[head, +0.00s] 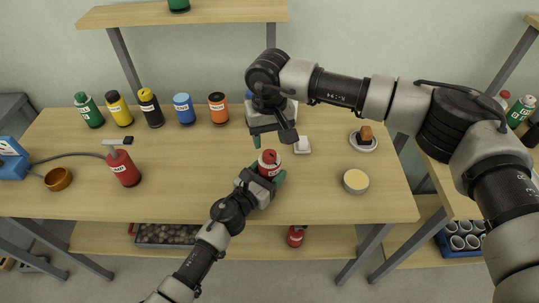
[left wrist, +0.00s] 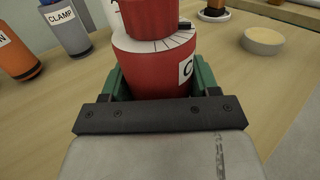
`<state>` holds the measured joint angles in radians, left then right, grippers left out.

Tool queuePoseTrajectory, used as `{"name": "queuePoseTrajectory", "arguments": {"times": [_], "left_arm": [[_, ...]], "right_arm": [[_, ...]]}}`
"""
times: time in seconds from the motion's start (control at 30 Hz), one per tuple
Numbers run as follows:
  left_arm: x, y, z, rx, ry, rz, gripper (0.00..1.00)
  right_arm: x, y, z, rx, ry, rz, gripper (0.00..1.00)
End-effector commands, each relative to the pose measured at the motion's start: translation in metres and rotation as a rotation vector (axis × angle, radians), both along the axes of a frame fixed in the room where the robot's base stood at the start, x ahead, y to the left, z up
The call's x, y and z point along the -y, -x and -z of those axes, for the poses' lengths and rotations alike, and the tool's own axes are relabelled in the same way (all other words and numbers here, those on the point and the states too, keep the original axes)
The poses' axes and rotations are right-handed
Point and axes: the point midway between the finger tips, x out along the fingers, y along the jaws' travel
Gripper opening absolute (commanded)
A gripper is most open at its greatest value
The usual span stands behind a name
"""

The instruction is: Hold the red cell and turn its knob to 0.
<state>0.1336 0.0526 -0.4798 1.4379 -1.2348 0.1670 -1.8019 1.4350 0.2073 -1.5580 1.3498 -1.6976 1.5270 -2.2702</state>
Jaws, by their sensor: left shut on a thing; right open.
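The ring's numbers cannot be read. My left gripper (head: 262,180) is shut on the cell's body, green fingers on both sides. My right gripper (head: 273,138) is open and empty just above and behind the cell, pointing down. Whether it touches the knob cannot be told; they look apart.
Green, yellow, black, blue and orange bottles (head: 184,109) line the back left. A red pump bottle (head: 122,167) and a brown bowl (head: 58,179) stand left.

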Motion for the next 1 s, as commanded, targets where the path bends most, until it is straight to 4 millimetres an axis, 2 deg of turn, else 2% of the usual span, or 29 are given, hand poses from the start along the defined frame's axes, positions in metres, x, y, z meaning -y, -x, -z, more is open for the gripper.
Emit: {"name": "queuePoseTrajectory", "arguments": {"times": [0.23,0.27,0.4,0.47,0.77,0.87,1.0], "left_arm": [[0.0,0.0,0.001,-0.002,-0.001,0.0,0.33],[0.0,0.0,0.001,-0.002,-0.001,0.0,0.62],[0.0,0.0,0.001,-0.002,-0.001,0.0,0.83],[0.0,0.0,0.001,-0.001,-0.001,0.0,0.9],[-0.002,0.002,0.001,0.0,-0.001,0.0,0.9],[-0.008,0.01,0.002,-0.002,-0.003,-0.001,0.9],[-0.023,0.032,0.002,-0.004,-0.003,0.0,0.9]], "right_arm": [[0.0,0.0,-0.004,0.0,-0.001,0.001,0.51],[0.0,0.0,-0.004,0.0,0.0,0.001,0.51],[0.0,0.0,-0.003,0.0,0.0,0.0,0.51],[0.0,0.0,-0.003,0.0,0.0,0.001,0.51],[0.0,0.0,-0.003,0.0,0.0,0.0,0.51],[0.0,0.0,-0.003,0.0,0.0,0.0,0.51],[0.0,0.0,-0.003,0.0,0.0,0.0,0.51]]}}
